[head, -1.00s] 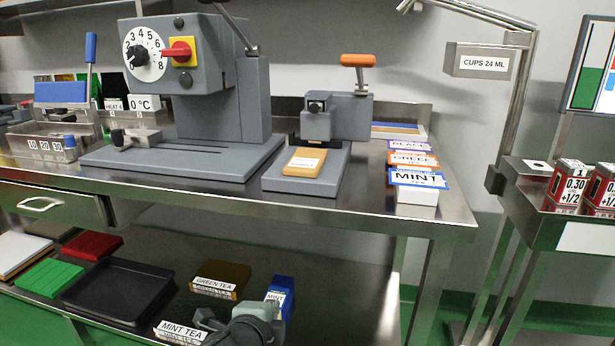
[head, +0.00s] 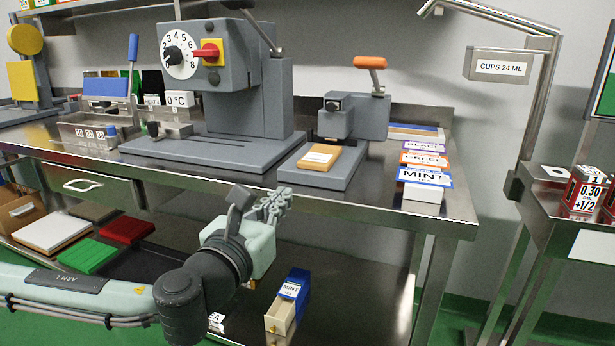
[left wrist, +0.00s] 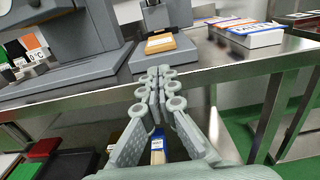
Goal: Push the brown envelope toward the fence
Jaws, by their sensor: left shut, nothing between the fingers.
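The brown envelope (head: 319,157) lies flat on the grey base plate of the small press with the orange handle, a white label on its top. It also shows in the left wrist view (left wrist: 160,44), ahead of my fingertips. My left gripper (head: 274,201) is shut and empty, in front of the table's front edge, below and left of the envelope and apart from it. In the left wrist view the gripper (left wrist: 158,75) points toward the envelope. I cannot pick out a fence with certainty; the base's back part lies under the press. My right gripper is not in view.
The small press (head: 352,117) stands behind the envelope. A large grey machine (head: 235,85) with a dial stands to the left. Labelled tea packs, the mint one (head: 423,178) in front, lie to the right. The table's front edge (head: 350,205) runs near my gripper.

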